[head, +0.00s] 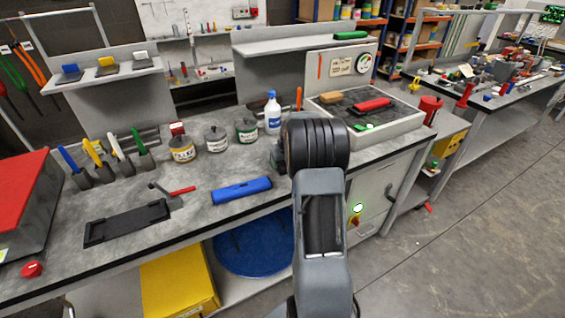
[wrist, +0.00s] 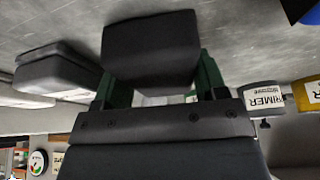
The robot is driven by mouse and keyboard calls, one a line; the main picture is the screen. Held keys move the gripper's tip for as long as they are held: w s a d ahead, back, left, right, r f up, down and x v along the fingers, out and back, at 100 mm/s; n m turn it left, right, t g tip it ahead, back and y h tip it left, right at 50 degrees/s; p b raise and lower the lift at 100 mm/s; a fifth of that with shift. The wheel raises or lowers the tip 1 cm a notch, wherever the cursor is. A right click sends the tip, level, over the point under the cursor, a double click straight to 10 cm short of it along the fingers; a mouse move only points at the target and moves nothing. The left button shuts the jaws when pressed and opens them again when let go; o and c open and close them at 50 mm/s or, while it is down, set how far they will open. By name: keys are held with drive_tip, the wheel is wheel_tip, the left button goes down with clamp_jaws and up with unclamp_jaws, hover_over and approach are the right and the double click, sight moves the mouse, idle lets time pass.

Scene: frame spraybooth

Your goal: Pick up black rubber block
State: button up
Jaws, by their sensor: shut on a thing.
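The black rubber block (wrist: 150,48) fills the upper middle of the wrist view as a dark, smooth, rounded box. The two green fingers of my gripper (wrist: 155,82) press on its left and right sides, shut on it. The grey bench top lies behind the block in that view. I cannot tell whether the block touches the bench. In the head view, my arm hides my gripper, and I do not see the block there.
In the wrist view, a primer can (wrist: 262,97) and a yellow-banded can (wrist: 309,94) stand right of the gripper; a grey object (wrist: 62,72) is left. In the head view, a blue tool (head: 241,190), a black tray (head: 127,222) and a spray bottle (head: 272,112) are on the bench.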

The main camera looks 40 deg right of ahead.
drive_tip(key=shift+r, duration=0.65)
drive_tip(key=s+d+r+b, duration=0.2)
drive_tip(key=s+d+r, duration=0.4)
drive_tip(key=s+r, duration=0.5)
drive_tip(key=shift+s+d+r, duration=0.3)
drive_tip(key=shift+s+r, duration=0.05)
drive_tip(key=shift+s, duration=0.35)
drive_tip(key=o, duration=0.4)
drive_tip(key=shift+c, duration=1.1)
drive_tip(key=shift+a, duration=0.1)
